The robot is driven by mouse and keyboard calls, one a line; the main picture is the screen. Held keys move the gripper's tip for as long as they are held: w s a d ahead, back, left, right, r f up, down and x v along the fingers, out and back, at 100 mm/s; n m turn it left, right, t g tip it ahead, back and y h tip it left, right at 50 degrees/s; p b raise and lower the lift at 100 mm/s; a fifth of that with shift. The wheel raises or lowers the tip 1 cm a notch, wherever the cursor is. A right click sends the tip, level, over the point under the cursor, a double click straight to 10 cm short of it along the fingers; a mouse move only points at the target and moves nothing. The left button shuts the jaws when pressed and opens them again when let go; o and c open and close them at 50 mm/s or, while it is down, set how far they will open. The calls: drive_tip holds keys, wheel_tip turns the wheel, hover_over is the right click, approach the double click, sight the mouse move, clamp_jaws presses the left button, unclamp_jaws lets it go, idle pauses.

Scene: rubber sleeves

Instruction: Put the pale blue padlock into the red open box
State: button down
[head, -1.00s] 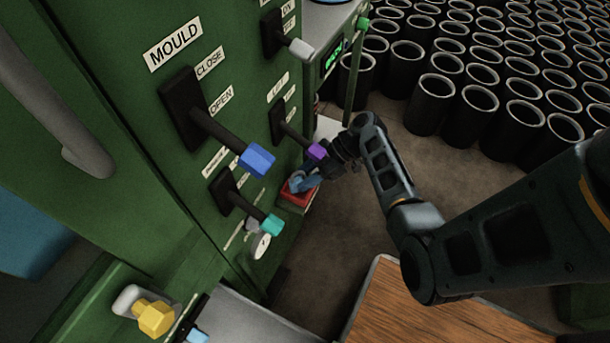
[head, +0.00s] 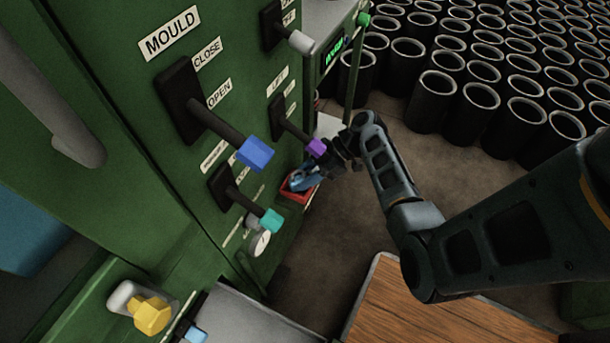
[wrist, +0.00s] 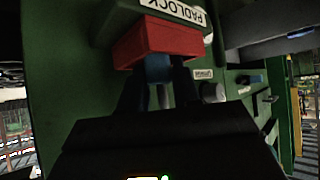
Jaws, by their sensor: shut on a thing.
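The red open box (head: 297,194) is fixed low on the green machine's side. It is large in the wrist view (wrist: 160,42), below a white PADLOCK label. My gripper (head: 322,167) is shut on the pale blue padlock (head: 303,180), which overlaps the box's opening in the head view. In the wrist view the padlock (wrist: 158,68) shows as a blue patch between my dark fingers, right against the box's edge in the picture. Much of the padlock is hidden there. I cannot tell how far it is inside the box.
Levers with purple (head: 316,147), teal (head: 271,220) and blue (head: 254,152) knobs stick out of the machine close by. A gauge (head: 260,242) sits below the teal knob. A wooden top (head: 440,315) is at the front. Many black sleeves (head: 435,100) stand behind.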

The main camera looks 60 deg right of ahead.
drive_tip(key=c, duration=0.7)
unclamp_jaws()
drive_tip(key=shift+f, duration=0.1)
drive_tip(key=shift+c, duration=0.2)
drive_tip(key=shift+d, duration=0.1)
drive_tip(key=v, duration=0.7)
drive_tip(key=shift+s+d+r, duration=0.2)
drive_tip(key=shift+d+r, duration=0.05)
drive_tip(key=shift+r, duration=0.05)
